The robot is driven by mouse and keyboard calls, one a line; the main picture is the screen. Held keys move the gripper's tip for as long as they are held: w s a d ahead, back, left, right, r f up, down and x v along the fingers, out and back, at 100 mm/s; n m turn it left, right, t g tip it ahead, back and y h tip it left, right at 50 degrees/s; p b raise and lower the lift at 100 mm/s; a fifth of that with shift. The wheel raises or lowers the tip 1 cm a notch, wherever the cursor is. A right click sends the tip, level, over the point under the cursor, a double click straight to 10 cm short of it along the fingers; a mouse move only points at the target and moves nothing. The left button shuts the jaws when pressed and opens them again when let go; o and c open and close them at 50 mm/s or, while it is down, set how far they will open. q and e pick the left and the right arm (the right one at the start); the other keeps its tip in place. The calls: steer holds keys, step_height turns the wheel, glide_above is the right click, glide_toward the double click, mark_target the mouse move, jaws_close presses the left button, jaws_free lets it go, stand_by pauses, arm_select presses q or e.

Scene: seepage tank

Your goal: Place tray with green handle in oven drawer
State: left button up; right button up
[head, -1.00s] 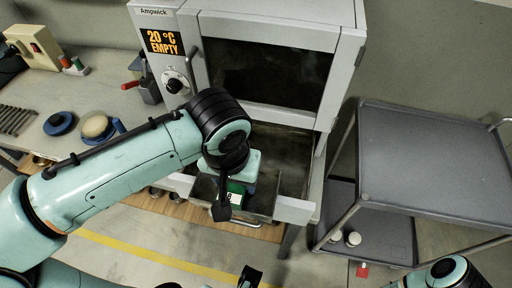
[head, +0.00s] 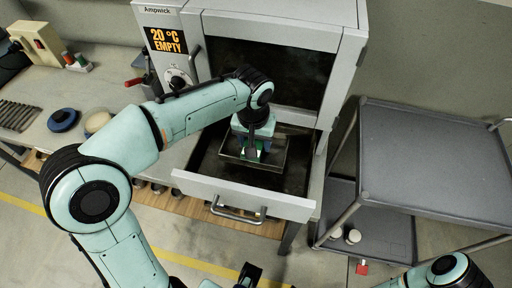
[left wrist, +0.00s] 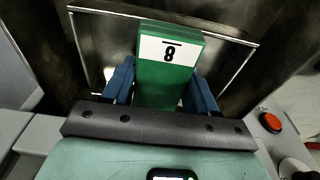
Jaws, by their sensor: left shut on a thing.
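The oven (head: 275,65) stands at the back, its drawer (head: 240,195) pulled out below the window. My left gripper (head: 252,146) is shut on the green handle (head: 262,147) of a shallow metal tray (head: 283,155). In the left wrist view the handle (left wrist: 168,75) carries a white label with an 8, between the blue fingers of the gripper (left wrist: 162,92). The tray is within the drawer, behind its front panel; I cannot tell whether it rests on the drawer's floor. A black part at the bottom edge looks like my right gripper (head: 248,275); its jaws are unclear.
A grey cart (head: 430,160) stands right of the oven, with small white pots (head: 345,234) on its lower shelf. A workbench (head: 80,85) with tools is at the left. The floor in front of the drawer is clear.

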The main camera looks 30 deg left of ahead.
arm_select(q)
steer(key=f, duration=0.4)
steer(key=shift+w, duration=0.25)
steer(key=shift+w+a+f, duration=0.1)
steer(key=shift+w, duration=0.1)
steer(key=shift+f+b, duration=0.1)
steer(key=shift+b, duration=0.2)
steer(key=o, duration=1.3)
steer(key=shift+c, duration=0.2)
